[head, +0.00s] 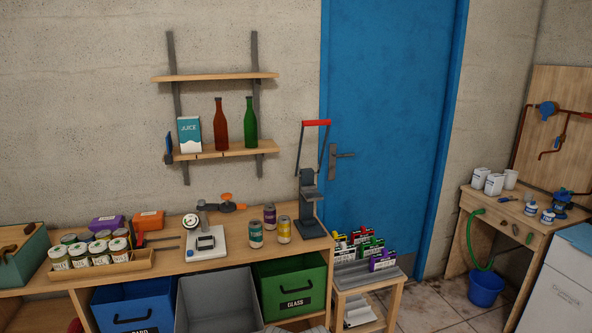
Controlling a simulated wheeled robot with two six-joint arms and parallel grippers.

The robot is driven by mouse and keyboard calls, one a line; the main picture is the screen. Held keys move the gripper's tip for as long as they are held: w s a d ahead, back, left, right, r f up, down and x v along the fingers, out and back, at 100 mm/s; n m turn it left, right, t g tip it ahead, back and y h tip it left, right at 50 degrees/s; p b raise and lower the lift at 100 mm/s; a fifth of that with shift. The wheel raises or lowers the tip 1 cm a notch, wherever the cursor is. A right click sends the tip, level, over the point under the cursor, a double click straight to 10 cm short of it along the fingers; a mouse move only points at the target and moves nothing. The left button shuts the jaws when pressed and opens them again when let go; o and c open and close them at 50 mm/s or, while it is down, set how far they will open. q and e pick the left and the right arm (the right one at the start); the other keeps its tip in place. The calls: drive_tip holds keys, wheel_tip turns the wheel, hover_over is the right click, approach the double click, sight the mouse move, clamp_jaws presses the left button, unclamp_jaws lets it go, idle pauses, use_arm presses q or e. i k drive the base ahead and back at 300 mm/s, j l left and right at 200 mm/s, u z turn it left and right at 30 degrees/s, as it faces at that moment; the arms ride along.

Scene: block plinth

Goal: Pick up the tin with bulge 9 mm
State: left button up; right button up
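Neither of my grippers is in view.
A grey lever press with a red handle (316,123) stands right of the tins. A wooden tray of jars (140,262) is at the left. Blue (132,305), grey (215,300) and green (290,283) bins stand below. A small stool (385,288) holds coloured items.

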sight(88, 238)
drive_tip(key=u, duration=1.35)
drive_tip(key=i+l+z, duration=0.2)
drive_tip(key=i, duration=0.2)
drive_tip(key=i+l+z, duration=0.1)
drive_tip(key=i+z, duration=0.15)
drive_tip(key=i, duration=0.2)
